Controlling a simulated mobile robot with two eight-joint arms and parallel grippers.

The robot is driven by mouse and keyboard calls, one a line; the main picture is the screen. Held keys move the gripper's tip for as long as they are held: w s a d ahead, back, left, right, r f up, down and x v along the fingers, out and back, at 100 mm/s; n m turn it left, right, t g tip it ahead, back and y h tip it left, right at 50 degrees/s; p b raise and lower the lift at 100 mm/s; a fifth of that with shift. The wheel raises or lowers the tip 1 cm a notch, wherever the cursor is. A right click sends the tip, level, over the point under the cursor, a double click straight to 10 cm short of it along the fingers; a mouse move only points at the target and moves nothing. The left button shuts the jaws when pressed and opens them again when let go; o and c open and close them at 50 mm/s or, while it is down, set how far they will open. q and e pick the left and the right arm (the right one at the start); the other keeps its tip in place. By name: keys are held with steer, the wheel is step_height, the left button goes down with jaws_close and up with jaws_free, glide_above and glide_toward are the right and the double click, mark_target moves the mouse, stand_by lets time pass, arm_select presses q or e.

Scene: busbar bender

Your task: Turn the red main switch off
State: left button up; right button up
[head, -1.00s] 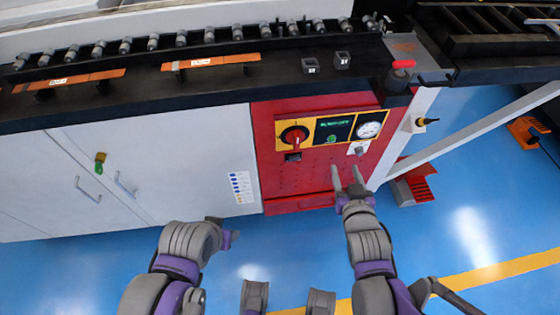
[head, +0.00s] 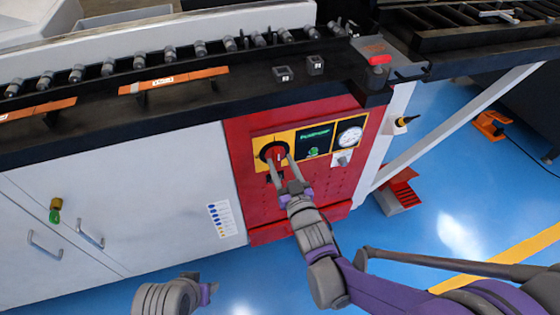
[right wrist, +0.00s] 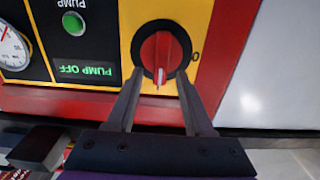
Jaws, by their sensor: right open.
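The red main switch (head: 272,152) is a round knob on a black ring on the yellow plate of the red cabinet panel. In the right wrist view, which is upside down, the red knob (right wrist: 161,55) has its white mark pointing to the bottom of the picture, with a "0" to its right. My right gripper (head: 280,163) is open and empty. Its two fingertips (right wrist: 160,76) stand on either side of the knob's near end; I cannot tell whether they touch it. My left gripper (head: 207,291) is low in the head view, away from the panel, its jaws unclear.
A green button (right wrist: 73,23) and a "PUMP OFF" display (right wrist: 83,70) sit beside the switch. A gauge (head: 349,136) is to the right. A red-topped emergency button (head: 379,64) stands on the dark bench edge. White cabinet doors (head: 130,190) are on the left.

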steer(key=shift+w+a, duration=0.25)
steer(key=shift+w, duration=0.45)
jaws_close()
